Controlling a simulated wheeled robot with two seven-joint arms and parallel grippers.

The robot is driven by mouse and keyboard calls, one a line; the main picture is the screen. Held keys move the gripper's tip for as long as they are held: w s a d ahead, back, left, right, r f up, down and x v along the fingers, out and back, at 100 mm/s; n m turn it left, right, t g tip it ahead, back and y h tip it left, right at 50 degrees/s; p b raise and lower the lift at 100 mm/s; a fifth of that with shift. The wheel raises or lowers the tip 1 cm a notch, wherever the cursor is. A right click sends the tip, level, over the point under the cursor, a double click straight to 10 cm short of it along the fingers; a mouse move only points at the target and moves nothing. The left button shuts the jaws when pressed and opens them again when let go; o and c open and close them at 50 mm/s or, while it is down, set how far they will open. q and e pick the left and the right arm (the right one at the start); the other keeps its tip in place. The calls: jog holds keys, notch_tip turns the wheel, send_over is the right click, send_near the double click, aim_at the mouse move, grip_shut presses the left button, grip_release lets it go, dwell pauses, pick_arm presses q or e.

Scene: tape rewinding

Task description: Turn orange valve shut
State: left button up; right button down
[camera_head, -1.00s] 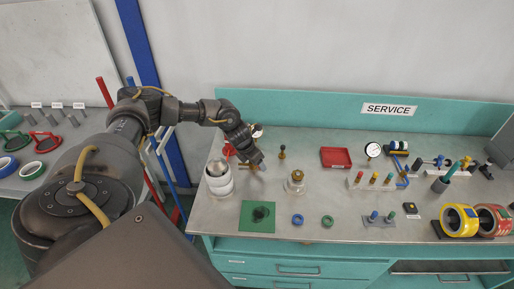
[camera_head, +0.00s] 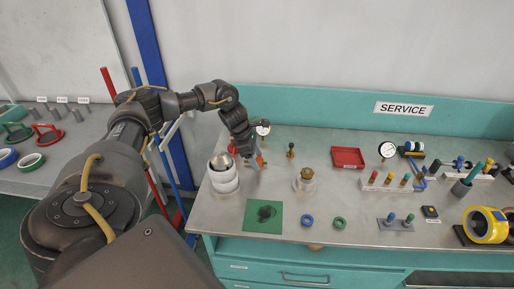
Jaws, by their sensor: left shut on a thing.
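My left gripper (camera_head: 256,163) reaches down over the left part of the service bench. It is shut on a small orange piece (camera_head: 259,160), which looks like part of the orange valve. The fingers and wrist hide most of the valve, so I cannot tell how far its handle is turned. A white-faced gauge (camera_head: 263,127) stands just behind the wrist. A red part (camera_head: 232,148) shows to the left of the wrist. My right gripper is not in view.
A white cylinder (camera_head: 223,181) stands close to the left of the gripper. A brass fitting (camera_head: 306,177) stands to the right, with a red tray (camera_head: 347,157) beyond. A green mat (camera_head: 252,222) lies in front. Bare bench top separates these things.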

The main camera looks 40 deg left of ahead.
pick_arm(q)
jog(key=shift+m, duration=0.3)
jog(key=o, duration=1)
jog(key=b+v, duration=0.1)
jog(key=v, duration=1)
